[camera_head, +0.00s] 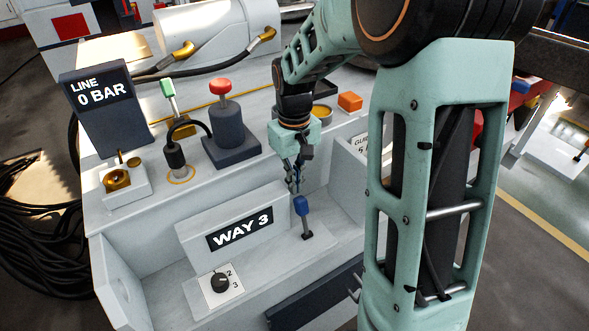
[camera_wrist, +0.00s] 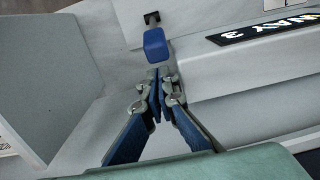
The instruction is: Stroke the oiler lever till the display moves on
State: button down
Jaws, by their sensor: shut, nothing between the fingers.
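My gripper (camera_head: 293,186) points down just above the blue handle, fingers together and empty. In the wrist view the fingertips (camera_wrist: 159,76) are close to the blue handle (camera_wrist: 155,44); I cannot tell whether they touch it. A dark display (camera_head: 97,97) at the upper left reads LINE 0 BAR. No label naming the oiler lever is readable.
A red-topped plunger (camera_head: 222,88) on a dark block and a green-handled lever (camera_head: 168,90) stand on the upper deck. A rotary knob (camera_head: 220,283) marked 2 and 3 sits in front of the panel. Recess walls flank the blue lever. An orange block (camera_head: 350,102) lies behind.

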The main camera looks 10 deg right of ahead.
jog(key=shift+f, duration=0.65)
